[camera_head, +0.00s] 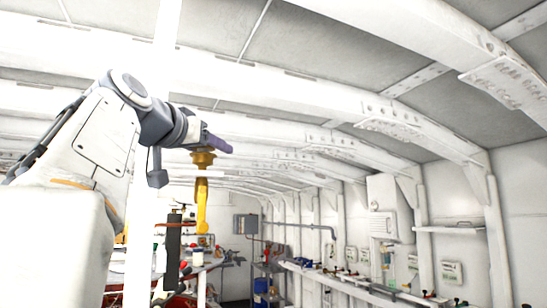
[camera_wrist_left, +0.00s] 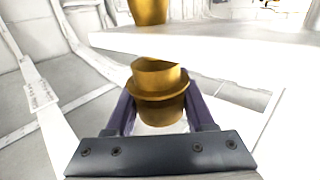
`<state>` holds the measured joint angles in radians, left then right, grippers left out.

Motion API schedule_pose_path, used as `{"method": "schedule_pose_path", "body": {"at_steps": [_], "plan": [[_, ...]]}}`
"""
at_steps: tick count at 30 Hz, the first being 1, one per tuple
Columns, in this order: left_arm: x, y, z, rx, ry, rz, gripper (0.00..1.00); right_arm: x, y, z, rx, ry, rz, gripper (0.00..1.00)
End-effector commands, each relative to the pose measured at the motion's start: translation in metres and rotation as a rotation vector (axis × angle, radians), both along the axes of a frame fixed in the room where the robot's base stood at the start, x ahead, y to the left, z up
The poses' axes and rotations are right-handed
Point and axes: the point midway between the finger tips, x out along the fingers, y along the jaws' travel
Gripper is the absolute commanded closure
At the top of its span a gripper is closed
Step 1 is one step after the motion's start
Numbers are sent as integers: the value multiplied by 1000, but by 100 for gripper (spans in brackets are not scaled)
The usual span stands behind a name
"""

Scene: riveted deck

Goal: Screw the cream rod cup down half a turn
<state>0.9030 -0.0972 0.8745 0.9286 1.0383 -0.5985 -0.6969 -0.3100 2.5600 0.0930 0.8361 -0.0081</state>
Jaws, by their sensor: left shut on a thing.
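No clearly cream cup shows; the cup I see is gold-brown with a wide flange (camera_head: 203,158). It sits just above a thin white plate (camera_head: 208,173), and a yellow-gold part (camera_head: 201,205) hangs below the plate. My left gripper (camera_head: 214,145) has purple fingers at the cup. In the left wrist view the fingers (camera_wrist_left: 160,100) stand on both sides of the cup (camera_wrist_left: 158,82) and are shut on it. Another gold part (camera_wrist_left: 150,11) shows past the white plate (camera_wrist_left: 215,50). Whether the cup touches the plate is unclear. My right gripper is out of view.
A white upright post (camera_head: 146,215) stands close by my left arm. Ribbed white walls and ceiling curve overhead. A long bench (camera_head: 350,284) with small items runs along the right wall, under a white wall cabinet (camera_head: 389,208). The space right of the cup is open.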

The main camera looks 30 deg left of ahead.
Motion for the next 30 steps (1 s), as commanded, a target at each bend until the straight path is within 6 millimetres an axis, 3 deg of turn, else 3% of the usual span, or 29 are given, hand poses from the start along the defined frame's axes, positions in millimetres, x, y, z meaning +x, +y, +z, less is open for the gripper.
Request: {"method": "schedule_pose_path", "body": {"at_steps": [23,24,30], "plan": [[0,-3,3,0,-9,-86,100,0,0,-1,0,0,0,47],[0,-3,3,0,-9,-86,35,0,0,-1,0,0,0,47],[1,-3,2,-1,-5,-87,34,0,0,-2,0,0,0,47]]}}
